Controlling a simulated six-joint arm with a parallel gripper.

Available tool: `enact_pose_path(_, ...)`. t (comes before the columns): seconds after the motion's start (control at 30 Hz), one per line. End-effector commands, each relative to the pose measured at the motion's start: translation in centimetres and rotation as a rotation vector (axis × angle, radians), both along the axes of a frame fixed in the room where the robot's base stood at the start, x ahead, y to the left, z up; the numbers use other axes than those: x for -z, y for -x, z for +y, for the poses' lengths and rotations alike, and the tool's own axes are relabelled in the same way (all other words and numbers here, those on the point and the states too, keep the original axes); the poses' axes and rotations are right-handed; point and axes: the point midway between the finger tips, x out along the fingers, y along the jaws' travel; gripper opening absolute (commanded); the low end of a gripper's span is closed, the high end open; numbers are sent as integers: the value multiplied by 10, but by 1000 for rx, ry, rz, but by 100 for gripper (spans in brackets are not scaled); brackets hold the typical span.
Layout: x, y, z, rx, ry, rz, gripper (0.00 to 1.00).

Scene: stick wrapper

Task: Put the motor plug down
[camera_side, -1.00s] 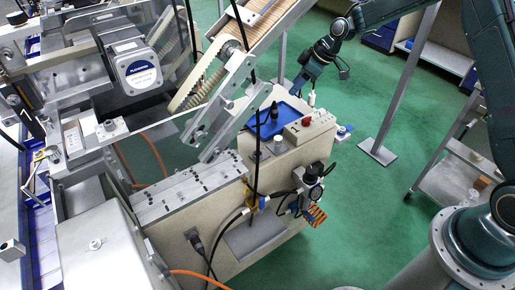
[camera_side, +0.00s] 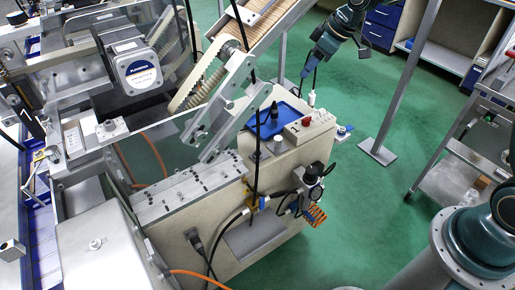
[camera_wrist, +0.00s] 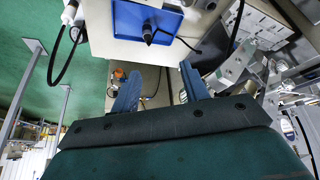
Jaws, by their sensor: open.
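A black plug (camera_side: 274,111), seemingly the motor plug, sits in the blue tray (camera_side: 290,109) on top of the beige cabinet. In the wrist view the black plug (camera_wrist: 148,33) lies over the blue tray (camera_wrist: 172,22), with a dark cable beside it. My gripper (camera_side: 304,74) is above and behind the cabinet in the side view, apart from the plug. In the wrist view my gripper (camera_wrist: 159,84) has its two blue fingers wide apart with nothing between them. Its fingertips are small and partly unclear in the side view.
A red button on a box (camera_side: 306,123) and a white connector with a black cable (camera_side: 312,98) are beside the tray. A belt conveyor (camera_side: 265,22) rises to its left. A metal post (camera_side: 400,90) stands right. Green floor lies between.

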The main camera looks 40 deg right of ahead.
Motion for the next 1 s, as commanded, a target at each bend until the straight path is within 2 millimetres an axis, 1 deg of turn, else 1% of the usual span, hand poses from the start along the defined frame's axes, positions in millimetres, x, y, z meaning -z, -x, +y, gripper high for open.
enact_pose_path(0.03, -13, 11, 3, 14, 5, -2, 45)
enact_pose_path(0.2, -47, 48, 11, 73, 17, 2, 45)
enact_pose_path(0.37, -73, 86, 17, 132, 26, 6, 45)
enact_pose_path(0.5, -91, 122, 21, 184, 29, 7, 45)
enact_pose_path(0.73, -111, 182, 26, 275, 29, 5, 45)
enact_pose_path(0.83, -115, 208, 27, 314, 26, 1, 45)
enact_pose_path(1.0, -117, 253, 27, 384, 17, -1, 45)
